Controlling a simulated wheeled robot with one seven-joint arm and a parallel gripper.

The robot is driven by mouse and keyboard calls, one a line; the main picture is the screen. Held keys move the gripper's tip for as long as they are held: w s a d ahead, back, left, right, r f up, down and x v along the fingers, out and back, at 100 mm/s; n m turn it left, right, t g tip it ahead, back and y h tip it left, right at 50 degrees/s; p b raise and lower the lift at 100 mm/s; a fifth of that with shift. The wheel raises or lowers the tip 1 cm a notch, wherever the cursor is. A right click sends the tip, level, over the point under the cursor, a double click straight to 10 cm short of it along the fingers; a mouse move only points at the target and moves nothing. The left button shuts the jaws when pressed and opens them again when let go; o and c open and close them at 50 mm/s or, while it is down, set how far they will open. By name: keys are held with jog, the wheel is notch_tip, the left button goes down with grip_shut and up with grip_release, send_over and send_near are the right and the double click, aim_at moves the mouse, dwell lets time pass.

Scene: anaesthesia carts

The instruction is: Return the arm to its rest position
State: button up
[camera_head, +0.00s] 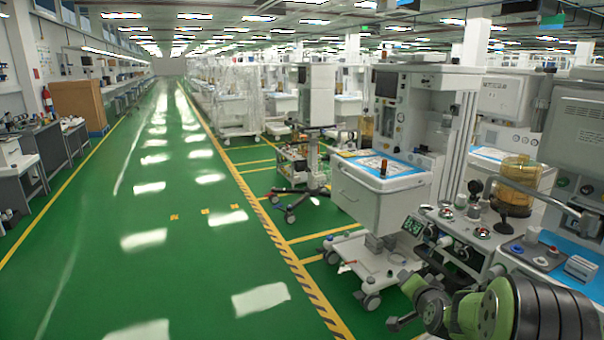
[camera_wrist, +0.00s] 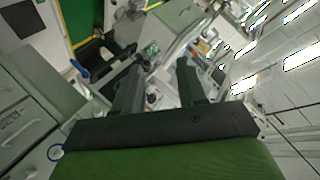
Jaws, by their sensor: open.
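My arm (camera_head: 495,312), green and black, reaches in at the lower right of the head view, close in front of an anaesthesia cart. My gripper (camera_wrist: 160,75) shows in the wrist view with its two dark fingers spread apart and nothing held between them. The wrist view is tilted, with carts and ceiling lights beyond the fingers. In the head view I cannot clearly make out the fingertips.
A cart with a blue-topped surface (camera_head: 555,260) and a yellow-brown canister (camera_head: 520,185) stands beside my arm at right. A white cart with a drawer (camera_head: 375,200) stands farther on. The green aisle (camera_head: 170,250) at left is clear. Workbenches (camera_head: 45,150) line the left wall.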

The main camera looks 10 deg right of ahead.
jog(key=s+a+r+n+g+y, duration=0.1)
jog(key=s+a+r+n, duration=0.15)
jog(key=a, duration=0.35)
jog(key=s+a+r+n+g+y, duration=0.1)
jog(key=s+a+r+n, duration=0.15)
jog(key=a, duration=0.35)
jog(key=s+a+r+n+g+y, duration=0.1)
jog(key=s+a+n+g, duration=0.35)
jog(key=s, duration=0.95)
jog(key=s+a+r+n+g, duration=0.15)
jog(key=s+a, duration=0.55)
jog(key=s, duration=0.7)
notch_tip(320, 180, up, 16)
jog(key=p, duration=1.7)
jog(key=shift+r+n+t, duration=0.2)
jog(key=shift+n+t, duration=0.1)
jog(key=shift+t, duration=0.1)
